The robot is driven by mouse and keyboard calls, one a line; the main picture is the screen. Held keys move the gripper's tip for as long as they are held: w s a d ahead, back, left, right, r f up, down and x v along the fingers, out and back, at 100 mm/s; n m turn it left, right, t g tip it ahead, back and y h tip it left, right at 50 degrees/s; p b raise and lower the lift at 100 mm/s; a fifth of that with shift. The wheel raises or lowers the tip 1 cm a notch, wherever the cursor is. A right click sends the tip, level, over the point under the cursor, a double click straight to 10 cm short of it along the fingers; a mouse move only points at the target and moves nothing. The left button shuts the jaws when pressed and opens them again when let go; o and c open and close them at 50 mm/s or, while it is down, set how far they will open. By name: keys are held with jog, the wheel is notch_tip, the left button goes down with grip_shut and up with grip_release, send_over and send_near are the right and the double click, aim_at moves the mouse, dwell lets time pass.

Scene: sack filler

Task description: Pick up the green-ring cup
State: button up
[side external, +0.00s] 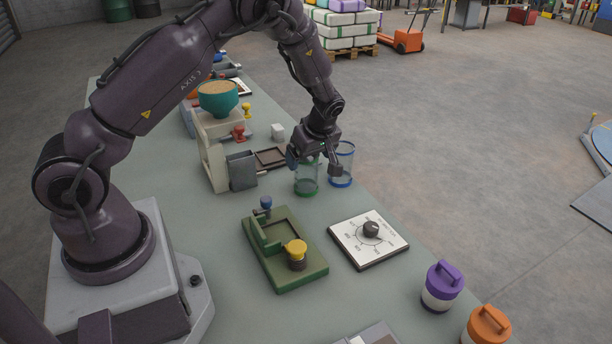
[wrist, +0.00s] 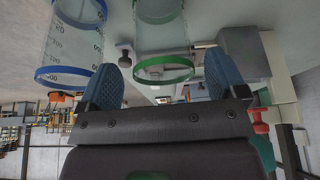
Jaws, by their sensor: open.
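The green-ring cup (side external: 307,187) is clear with a green band at its foot. It stands upright on the bench. My gripper (side external: 314,166) is open and low over the cup, with a finger on either side of its upper part. In the wrist view the green ring (wrist: 163,69) shows between the two spread blue fingers of my gripper (wrist: 163,82). I cannot tell whether either finger touches the cup. The top of the cup is partly hidden by my gripper in the side view.
A blue-ring cup (side external: 342,165) stands close to the right, near my right finger; it also shows in the wrist view (wrist: 66,74). A grey bin (side external: 242,170) stands to the left. A green fixture (side external: 285,262) and a dial plate (side external: 369,251) lie in front.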

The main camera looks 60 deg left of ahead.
jog(key=x, duration=0.3)
jog(key=shift+s+a+f, duration=0.1)
jog(key=shift+a+f, duration=0.05)
jog(key=shift+f, duration=0.2)
jog(key=c, duration=1)
jog(key=shift+r, duration=0.15)
